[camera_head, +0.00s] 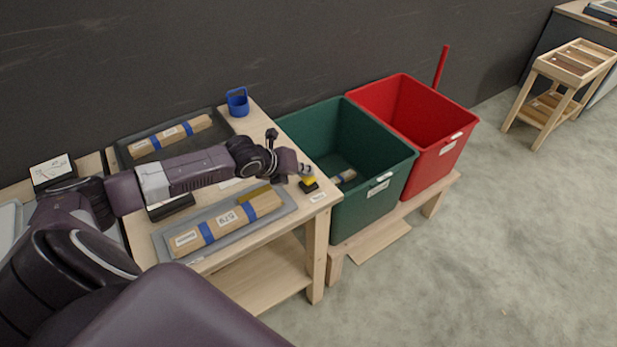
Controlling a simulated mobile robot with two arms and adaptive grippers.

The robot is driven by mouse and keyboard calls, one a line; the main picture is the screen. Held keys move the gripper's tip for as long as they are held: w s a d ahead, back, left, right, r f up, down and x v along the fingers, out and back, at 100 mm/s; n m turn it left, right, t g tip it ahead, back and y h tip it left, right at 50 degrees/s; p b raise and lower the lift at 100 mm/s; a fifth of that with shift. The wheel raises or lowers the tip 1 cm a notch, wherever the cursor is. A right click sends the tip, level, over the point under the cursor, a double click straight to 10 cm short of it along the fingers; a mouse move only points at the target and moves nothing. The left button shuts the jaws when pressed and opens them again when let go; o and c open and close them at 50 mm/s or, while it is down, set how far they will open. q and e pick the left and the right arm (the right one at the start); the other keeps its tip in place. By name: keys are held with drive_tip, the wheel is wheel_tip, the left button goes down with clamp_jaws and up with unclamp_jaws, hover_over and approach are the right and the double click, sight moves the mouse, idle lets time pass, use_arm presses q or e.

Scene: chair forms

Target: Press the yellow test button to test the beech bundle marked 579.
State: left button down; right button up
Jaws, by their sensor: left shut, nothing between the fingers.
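The beech bundle marked 579 (229,221) is a wooden bundle with two blue bands. It lies on a grey tray (164,250) at the front of the wooden table. The yellow test button (309,180) sits on a small black base near the table's right corner. My left gripper (304,172) is shut and empty, its tip right at the button's upper left. I cannot tell whether it touches the button. My left arm crosses over the table and hides part of its middle. My right gripper is not in view.
Another banded bundle (171,136) lies in a dark tray at the back. A blue holder (238,103) stands behind. Right of the table are a green bin (390,162) with a wooden piece inside and a red bin (464,122). A wooden cart (567,75) stands far right, beyond open floor.

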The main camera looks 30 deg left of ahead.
sight(307, 178)
use_arm(q)
drive_tip(key=shift+s+f+b, duration=0.1)
drive_tip(key=shift+f+b, duration=0.4)
drive_tip(key=shift+f, duration=0.4)
idle(0.4)
idle(0.4)
drive_tip(key=shift+r+p, duration=1.25)
drive_tip(key=shift+r, duration=0.25)
wheel_tip(307, 178, up, 5)
drive_tip(key=p, duration=0.4)
drive_tip(key=shift+p, duration=0.3)
drive_tip(key=shift+f, duration=0.1)
